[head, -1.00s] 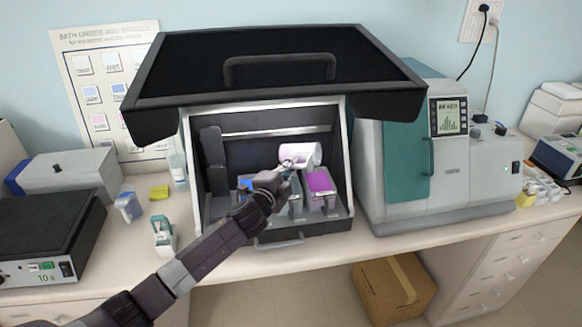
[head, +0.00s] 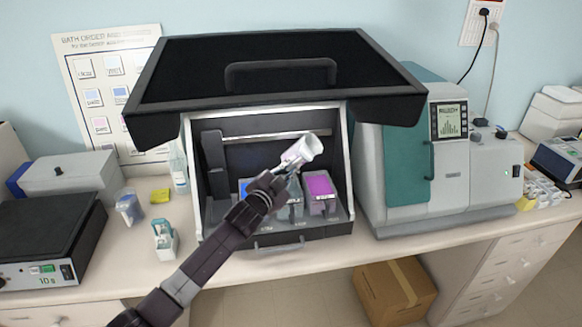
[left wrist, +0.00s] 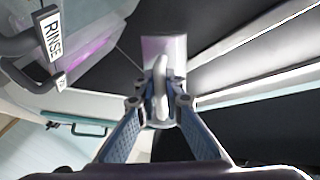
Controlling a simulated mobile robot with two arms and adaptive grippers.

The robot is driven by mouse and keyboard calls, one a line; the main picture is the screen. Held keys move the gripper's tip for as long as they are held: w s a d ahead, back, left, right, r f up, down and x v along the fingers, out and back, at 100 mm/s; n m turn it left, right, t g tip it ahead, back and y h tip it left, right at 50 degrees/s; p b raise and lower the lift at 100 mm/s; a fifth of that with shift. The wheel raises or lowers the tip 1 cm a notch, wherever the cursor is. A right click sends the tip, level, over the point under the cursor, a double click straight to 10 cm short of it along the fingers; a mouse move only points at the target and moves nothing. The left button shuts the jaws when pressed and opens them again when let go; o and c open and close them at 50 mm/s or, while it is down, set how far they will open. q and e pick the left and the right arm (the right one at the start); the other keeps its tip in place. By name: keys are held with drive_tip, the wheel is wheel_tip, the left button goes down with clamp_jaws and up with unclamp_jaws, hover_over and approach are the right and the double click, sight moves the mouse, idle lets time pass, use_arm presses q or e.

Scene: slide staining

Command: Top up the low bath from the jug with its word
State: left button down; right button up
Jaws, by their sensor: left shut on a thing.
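My left gripper (head: 284,172) is shut on the handle of a white jug (head: 304,149). The jug is tilted, its open mouth up and to the right, above the baths in the open-fronted hood (head: 346,165). The left wrist view shows the jug (left wrist: 165,48) and the gripper (left wrist: 160,102) at its handle. A bath with magenta liquid (head: 320,186) stands at the right in the hood. A greyish bath (head: 296,193) and a blue one (head: 243,186) are partly hidden by my arm. A RINSE label (left wrist: 51,32) shows in the left wrist view. My right gripper is not in view.
The hood's raised black lid (head: 280,80) overhangs the opening. A teal and grey machine (head: 440,180) stands close on the right. A wall chart (head: 100,90) hangs behind.

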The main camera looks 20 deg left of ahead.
use_arm(q)
drive_tip(key=shift+d+f+n, duration=0.2)
drive_tip(key=shift+d+n, duration=0.1)
drive_tip(key=shift+n, duration=0.6)
drive_tip(key=n, duration=0.1)
drive_tip(key=d+n, duration=0.1)
drive_tip(key=n, duration=0.1)
drive_tip(key=shift+d+t+b, duration=0.1)
drive_tip(key=shift+t+b, duration=0.2)
drive_tip(key=shift+b, duration=0.1)
drive_tip(key=shift+n, duration=0.3)
drive_tip(key=n, duration=0.1)
drive_tip(key=d+n, duration=0.1)
drive_tip(key=shift+w+d+f+n+h+b, duration=0.1)
drive_tip(key=shift+d+f+n+h+b, duration=0.2)
drive_tip(key=shift+f+b, duration=0.05)
drive_tip(key=shift+a, duration=0.1)
